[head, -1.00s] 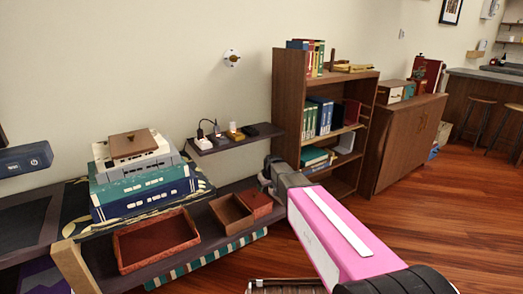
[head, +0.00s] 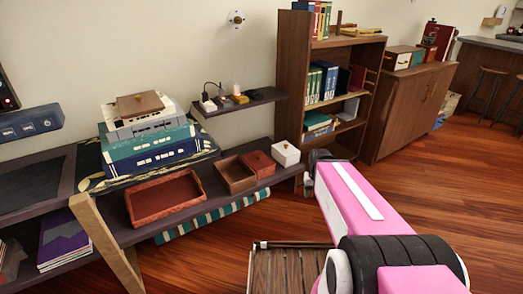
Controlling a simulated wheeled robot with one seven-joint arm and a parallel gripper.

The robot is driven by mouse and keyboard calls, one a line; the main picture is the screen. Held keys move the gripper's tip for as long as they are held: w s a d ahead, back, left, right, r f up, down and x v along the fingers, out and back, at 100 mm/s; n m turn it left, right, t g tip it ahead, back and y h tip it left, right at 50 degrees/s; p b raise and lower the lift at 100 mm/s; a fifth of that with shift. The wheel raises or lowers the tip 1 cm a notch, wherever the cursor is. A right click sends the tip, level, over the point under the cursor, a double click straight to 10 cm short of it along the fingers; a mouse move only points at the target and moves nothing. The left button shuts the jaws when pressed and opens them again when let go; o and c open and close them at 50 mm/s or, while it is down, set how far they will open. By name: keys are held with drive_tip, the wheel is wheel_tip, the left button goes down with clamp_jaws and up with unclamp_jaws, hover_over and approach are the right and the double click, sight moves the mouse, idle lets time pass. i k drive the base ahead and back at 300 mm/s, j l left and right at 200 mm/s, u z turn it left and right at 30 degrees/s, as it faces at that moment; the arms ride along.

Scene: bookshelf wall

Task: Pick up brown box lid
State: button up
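A flat brown lid (head: 140,103) with a small knob lies on top of a stack of books and boxes at the left of the head view. An open brown box (head: 236,175) without a lid stands on the low shelf, right of the stack. My gripper (head: 314,168) is the dark end of my arm, right of the shelf's right end and well apart from the lid. It is small and partly hidden by my pink arm, so its fingers cannot be made out.
A red-brown tray (head: 165,198), a closed reddish box (head: 259,164) and a white box (head: 286,153) share the low shelf (head: 215,202). A small wall shelf (head: 240,103) hangs above. A bookcase (head: 292,80) stands behind my gripper. The wooden floor at right is clear.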

sight(139, 104)
drive_tip(key=k+l, duration=0.15)
drive_tip(key=k, duration=0.2)
drive_tip(key=u, duration=1.5)
